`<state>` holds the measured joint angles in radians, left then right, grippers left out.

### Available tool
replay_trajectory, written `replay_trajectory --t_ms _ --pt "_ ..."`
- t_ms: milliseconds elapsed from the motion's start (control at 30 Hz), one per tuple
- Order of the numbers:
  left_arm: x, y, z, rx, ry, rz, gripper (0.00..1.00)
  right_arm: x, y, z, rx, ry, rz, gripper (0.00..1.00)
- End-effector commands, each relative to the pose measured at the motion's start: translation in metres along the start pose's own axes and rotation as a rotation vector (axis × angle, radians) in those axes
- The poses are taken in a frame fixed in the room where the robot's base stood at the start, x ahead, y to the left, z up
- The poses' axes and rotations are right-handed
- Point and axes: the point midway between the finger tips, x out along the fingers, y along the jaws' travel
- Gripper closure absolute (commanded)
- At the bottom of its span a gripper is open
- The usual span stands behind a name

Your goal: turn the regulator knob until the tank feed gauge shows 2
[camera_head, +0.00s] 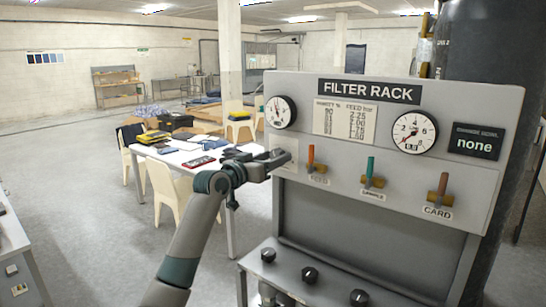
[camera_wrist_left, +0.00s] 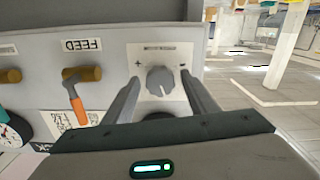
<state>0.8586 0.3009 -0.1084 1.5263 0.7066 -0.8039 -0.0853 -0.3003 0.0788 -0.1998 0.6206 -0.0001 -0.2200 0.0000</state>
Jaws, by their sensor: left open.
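The grey regulator knob (camera_wrist_left: 160,80) sits on a pale plate with plus and minus marks; in the left wrist view the panel appears upside down. My left gripper (camera_wrist_left: 162,74) is open, with one finger on each side of the knob; I cannot tell whether they touch it. In the head view my left gripper (camera_head: 281,158) is at the panel's left end and hides the knob. A round gauge (camera_head: 281,112) is above it. A larger gauge (camera_head: 414,132) on the right has a red needle pointing lower left. I cannot read which gauge is tank feed. My right gripper is out of view.
An orange-handled FEED valve (camera_head: 311,158) is just right of the gripper, with a teal valve (camera_head: 371,170) and a CARD valve (camera_head: 440,190) beyond. A printed table (camera_head: 345,120) and a sign reading "none" (camera_head: 475,141) are on the panel. Several black knobs sit on the lower shelf (camera_head: 320,292).

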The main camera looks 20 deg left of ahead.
Motion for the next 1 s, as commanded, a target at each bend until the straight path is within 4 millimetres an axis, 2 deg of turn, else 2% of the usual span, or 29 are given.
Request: replay_trajectory --t_ms 167,333,367,567,800,1000 --pt "0.0 0.0 0.0 0.0 0.0 0.0 0.48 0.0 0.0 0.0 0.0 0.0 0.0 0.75" --pt "0.0 0.0 0.0 0.0 0.0 0.0 0.86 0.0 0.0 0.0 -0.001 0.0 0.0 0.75" --pt "0.0 0.0 0.0 0.0 0.0 0.0 0.89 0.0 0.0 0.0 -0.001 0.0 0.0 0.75" --pt "-0.001 -0.001 0.002 0.026 0.0 -0.001 0.89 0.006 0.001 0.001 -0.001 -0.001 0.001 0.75" --pt "0.0 -0.002 0.002 0.161 0.0 -0.001 0.89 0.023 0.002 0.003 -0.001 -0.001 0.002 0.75" --pt "0.0 -0.001 0.0 0.179 0.0 -0.001 0.89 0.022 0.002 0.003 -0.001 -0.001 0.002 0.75"
